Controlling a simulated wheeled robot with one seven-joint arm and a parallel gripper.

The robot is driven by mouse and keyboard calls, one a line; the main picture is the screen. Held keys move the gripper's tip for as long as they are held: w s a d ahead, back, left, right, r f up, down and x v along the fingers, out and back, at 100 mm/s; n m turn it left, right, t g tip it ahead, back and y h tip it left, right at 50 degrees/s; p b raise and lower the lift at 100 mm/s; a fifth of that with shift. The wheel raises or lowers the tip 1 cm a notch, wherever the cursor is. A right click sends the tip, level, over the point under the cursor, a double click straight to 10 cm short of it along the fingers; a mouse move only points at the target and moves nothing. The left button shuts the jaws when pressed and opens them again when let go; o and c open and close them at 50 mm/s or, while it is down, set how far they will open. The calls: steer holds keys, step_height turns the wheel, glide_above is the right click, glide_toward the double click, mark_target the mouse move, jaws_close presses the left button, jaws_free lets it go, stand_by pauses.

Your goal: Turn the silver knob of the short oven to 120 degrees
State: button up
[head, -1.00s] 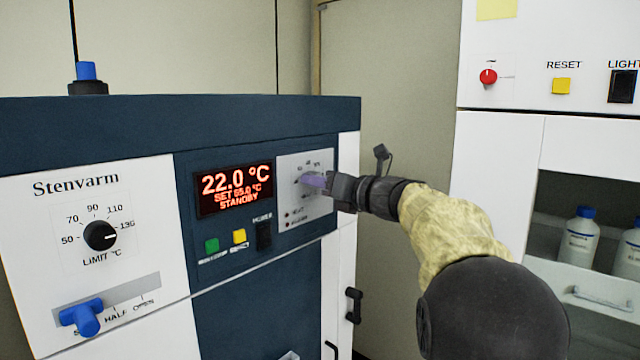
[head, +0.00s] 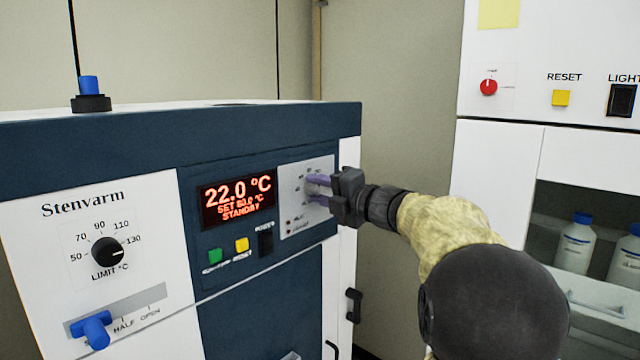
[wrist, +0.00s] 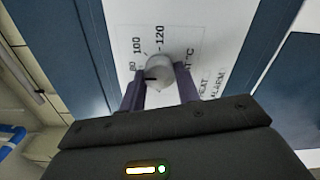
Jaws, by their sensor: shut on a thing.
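The short oven (head: 225,115) is the navy and white "Stenvarm" unit. Its display (head: 236,199) reads 22.0 °C, STANDBY; the small set line looks like 80.0 °C. The silver knob (wrist: 159,70) sits on a pale dial plate with 80, 100 and 120 visible in the wrist view. A dark mark on the knob lies on its side toward 80. My gripper (head: 318,189) has its purple fingers on the dial plate's area, one on each side of the knob, shut on it. In the head view the fingers mostly hide the knob.
A black limit knob (head: 108,251), a blue lever (head: 92,330) and green (head: 215,256) and yellow (head: 242,244) buttons are on the oven front. A white cabinet (head: 498,170) with bottles stands at right. A wall is behind.

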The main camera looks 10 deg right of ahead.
steer(key=m+p, duration=0.1)
steer(key=m, duration=0.1)
steer(key=m+p, duration=0.2)
steer(key=shift+r+m, duration=0.2)
steer(key=shift+m, duration=0.1)
steer(key=m+p, duration=0.4)
steer(key=m, duration=0.1)
steer(key=shift+r, duration=0.1)
steer(key=m+p, duration=0.5)
steer(key=m, duration=0.1)
steer(key=shift+d+m, duration=0.1)
steer(key=shift+m, duration=0.3)
steer(key=shift+w+m+p, duration=0.1)
steer(key=shift+m+p, duration=0.8)
steer(key=shift+m, duration=0.2)
steer(key=shift+f, duration=0.25)
steer(key=o, duration=1)
steer(key=shift+r, duration=0.1)
steer(key=b+v, duration=0.6)
steer(key=v, duration=1.1)
steer(key=shift+d+b, duration=0.15)
steer(key=shift+b, duration=0.15)
